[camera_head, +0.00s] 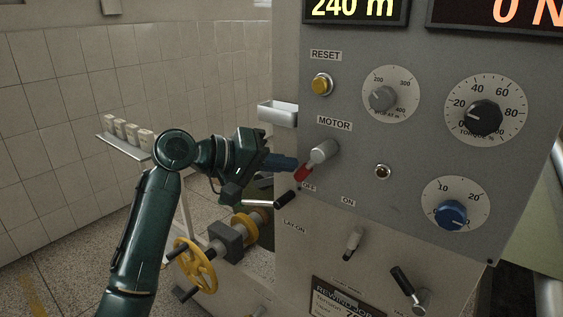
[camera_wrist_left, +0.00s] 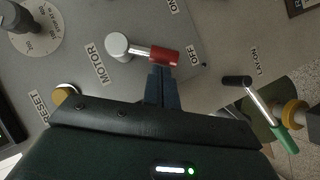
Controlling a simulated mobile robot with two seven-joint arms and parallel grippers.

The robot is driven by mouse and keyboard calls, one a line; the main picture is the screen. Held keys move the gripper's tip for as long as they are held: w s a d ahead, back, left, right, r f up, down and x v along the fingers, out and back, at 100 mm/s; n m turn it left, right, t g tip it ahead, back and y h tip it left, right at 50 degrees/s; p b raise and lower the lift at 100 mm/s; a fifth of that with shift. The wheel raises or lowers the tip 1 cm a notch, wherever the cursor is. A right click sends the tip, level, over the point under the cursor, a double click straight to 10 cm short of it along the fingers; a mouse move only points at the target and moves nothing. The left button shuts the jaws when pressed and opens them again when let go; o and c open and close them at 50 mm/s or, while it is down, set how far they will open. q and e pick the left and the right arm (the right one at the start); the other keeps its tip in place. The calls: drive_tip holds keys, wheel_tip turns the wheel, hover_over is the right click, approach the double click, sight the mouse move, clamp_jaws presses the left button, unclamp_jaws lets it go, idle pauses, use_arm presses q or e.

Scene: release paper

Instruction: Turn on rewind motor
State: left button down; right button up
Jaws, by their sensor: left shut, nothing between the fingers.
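The motor switch (camera_head: 320,152) on the grey panel has a pale round hub and a red-ended handle. The handle points down-left, toward the OFF label, with ON to its right. In the left wrist view the red handle (camera_wrist_left: 166,57) lies just beyond my fingertips. My left gripper (camera_head: 293,164) is shut and empty, at the left side of the handle. In the left wrist view my closed fingers (camera_wrist_left: 161,72) appear to meet the red end; I cannot tell whether they touch. My right gripper is not in view.
A black-tipped lay-on lever (camera_head: 285,198) sticks out just below my left gripper. A yellow reset button (camera_head: 322,84) sits above the switch, and dials (camera_head: 486,116) lie to the right. A yellow handwheel (camera_head: 194,265) is low on the left. A small tray (camera_head: 277,113) juts left.

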use_arm(q)
drive_tip(key=shift+f+h, duration=0.2)
drive_tip(key=shift+h, duration=0.1)
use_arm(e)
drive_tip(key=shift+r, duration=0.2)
